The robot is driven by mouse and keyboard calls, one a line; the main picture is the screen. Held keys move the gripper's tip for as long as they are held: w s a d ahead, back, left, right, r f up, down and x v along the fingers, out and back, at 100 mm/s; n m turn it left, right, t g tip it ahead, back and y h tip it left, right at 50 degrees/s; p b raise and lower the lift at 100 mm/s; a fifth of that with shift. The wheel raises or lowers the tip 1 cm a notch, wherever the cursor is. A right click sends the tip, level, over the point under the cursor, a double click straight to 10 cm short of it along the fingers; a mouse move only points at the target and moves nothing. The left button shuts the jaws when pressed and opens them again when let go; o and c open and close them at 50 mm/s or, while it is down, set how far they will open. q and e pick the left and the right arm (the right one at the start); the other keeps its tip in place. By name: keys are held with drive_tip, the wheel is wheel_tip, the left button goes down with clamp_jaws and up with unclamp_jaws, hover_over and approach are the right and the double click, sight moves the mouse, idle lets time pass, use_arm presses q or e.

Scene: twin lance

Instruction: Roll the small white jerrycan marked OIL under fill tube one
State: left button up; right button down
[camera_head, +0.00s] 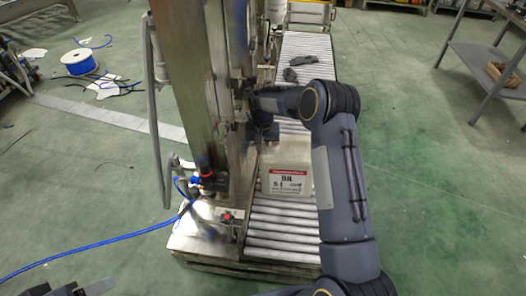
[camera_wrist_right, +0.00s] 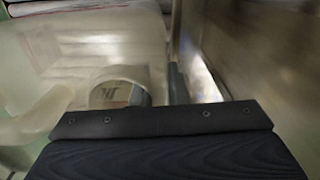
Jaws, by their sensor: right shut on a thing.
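The small white jerrycan (camera_head: 290,182) stands upright on the roller conveyor, its red-topped OIL label facing me. It is right beside the steel filling machine (camera_head: 187,80). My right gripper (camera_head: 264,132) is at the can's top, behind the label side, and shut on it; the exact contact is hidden. I cannot make out fill tube one.
The roller conveyor (camera_head: 283,240) runs from the front to the back, with free rollers in front of the can. A dark object (camera_head: 304,60) lies on the far rollers. A blue hose (camera_head: 90,250) crosses the floor at left. A metal shelf (camera_head: 478,60) stands at right.

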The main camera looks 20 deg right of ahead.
idle(0.4)
drive_tip(key=c, duration=1.3)
unclamp_jaws()
drive_tip(key=shift+c, duration=0.2)
wheel_tip(320, 180, up, 8)
drive_tip(key=shift+f+p, duration=0.1)
drive_tip(key=shift+p, duration=0.55)
